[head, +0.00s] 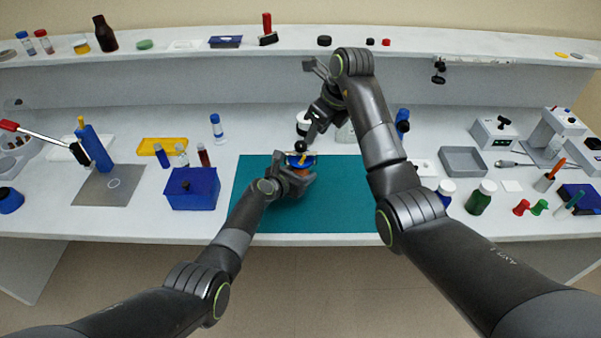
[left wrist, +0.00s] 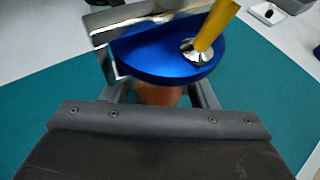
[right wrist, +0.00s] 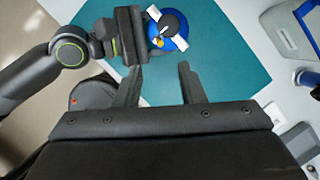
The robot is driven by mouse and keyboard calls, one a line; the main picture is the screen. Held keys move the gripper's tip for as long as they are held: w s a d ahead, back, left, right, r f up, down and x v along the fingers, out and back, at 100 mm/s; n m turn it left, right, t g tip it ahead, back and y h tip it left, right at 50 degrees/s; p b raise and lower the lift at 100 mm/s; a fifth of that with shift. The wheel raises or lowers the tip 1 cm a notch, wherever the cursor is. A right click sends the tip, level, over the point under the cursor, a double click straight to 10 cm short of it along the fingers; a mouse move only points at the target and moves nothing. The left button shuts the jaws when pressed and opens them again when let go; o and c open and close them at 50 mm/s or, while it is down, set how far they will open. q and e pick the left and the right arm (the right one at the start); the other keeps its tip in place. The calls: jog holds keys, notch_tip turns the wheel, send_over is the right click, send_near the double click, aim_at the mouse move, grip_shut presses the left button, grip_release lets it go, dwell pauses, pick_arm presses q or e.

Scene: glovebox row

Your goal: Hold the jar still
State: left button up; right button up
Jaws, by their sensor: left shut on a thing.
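The jar has a blue lid (head: 303,161) and an orange-brown body (left wrist: 158,95). It stands over the teal mat (head: 345,205). In the left wrist view the body shows between my left fingers, under the lid, with a yellow rod and a silver bar at the lid. My left gripper (head: 297,180) is shut on the jar's body from the near side. In the right wrist view the lid (right wrist: 172,42) shows a dark round knob, and the body is hidden. My right gripper (right wrist: 160,74) is open and empty, apart from the jar and above it.
A blue box (head: 193,190) stands left of the mat. A grey tray (head: 463,160) and a green bottle (head: 480,198) are at the right. The mat's right part is clear.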

jog(key=shift+d+f, duration=0.2)
jog(key=shift+f, duration=0.15)
jog(key=c, duration=0.5)
jog(key=d+f+y, duration=0.2)
jog(key=s+d+f+t+y, duration=0.1)
jog(key=d+f+y, duration=0.1)
jog(key=f, duration=0.1)
jog(key=shift+s+d, duration=0.2)
jog(key=shift+d, duration=0.15)
grip_shut()
jog(key=s+d+f+t+y, duration=0.1)
jog(key=s+d+t+y, duration=0.1)
jog(key=s+d+y, duration=0.2)
jog(key=shift+s+d+f, duration=0.25)
jog(key=shift+d+f, duration=0.1)
jog(key=shift+d, duration=0.7)
